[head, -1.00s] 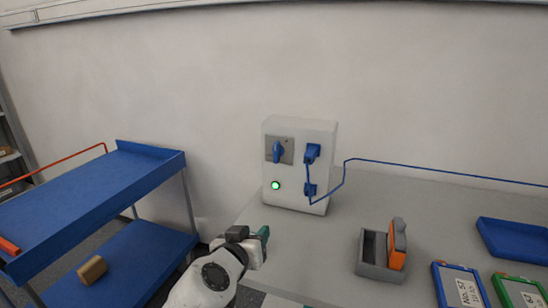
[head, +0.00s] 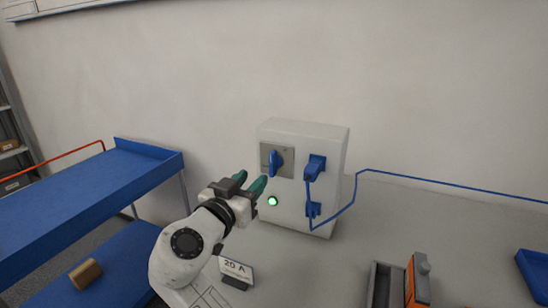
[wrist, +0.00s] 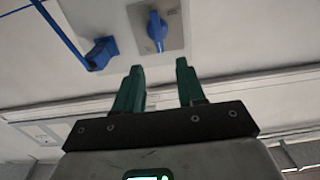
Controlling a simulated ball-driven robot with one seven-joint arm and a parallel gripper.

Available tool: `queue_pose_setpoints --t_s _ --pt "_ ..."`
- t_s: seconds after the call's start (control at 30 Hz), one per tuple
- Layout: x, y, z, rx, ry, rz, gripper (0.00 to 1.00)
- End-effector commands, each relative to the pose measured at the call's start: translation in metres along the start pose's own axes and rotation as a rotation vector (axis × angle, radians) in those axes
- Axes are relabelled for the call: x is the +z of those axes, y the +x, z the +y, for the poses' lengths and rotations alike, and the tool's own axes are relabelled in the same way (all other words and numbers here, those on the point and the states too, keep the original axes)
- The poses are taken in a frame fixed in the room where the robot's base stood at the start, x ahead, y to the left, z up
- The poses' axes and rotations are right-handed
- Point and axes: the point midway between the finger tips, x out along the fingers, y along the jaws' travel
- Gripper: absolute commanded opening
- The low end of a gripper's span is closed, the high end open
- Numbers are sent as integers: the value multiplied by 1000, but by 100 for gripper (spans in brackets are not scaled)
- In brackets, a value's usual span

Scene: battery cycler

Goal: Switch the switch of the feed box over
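The feed box (head: 325,140) is a white cabinet standing on the grey bench against the wall. Its blue rotary switch (head: 274,162) sits on a grey plate at the upper left of the front and points about upright; the switch also shows in the wrist view (wrist: 157,31). A green lamp (head: 272,201) glows below it. My gripper (head: 253,185) is in front of the box, a little below and left of the switch. Its green fingers are apart with nothing between them, and in the wrist view (wrist: 158,68) the switch lies ahead of the gap, untouched.
Blue plugs (head: 316,168) with a blue cable are to the right of the switch. A "20 A" sign (head: 237,269) stands on the bench near my arm. A grey holder with an orange part (head: 417,281) is at front right. A blue cart (head: 80,200) stands left.

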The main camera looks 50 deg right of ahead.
Motion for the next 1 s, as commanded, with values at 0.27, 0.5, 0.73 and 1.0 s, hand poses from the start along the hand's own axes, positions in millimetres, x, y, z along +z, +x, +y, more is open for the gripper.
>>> queue_pose_setpoints --t_s 0.27,0.5,0.73,1.0 --pt "-2 46 2 5 -2 -2 39" --pt "-2 85 1 3 0 -2 39" --pt "0 101 1 2 -1 -2 39" --pt "0 102 1 1 -1 -2 39"
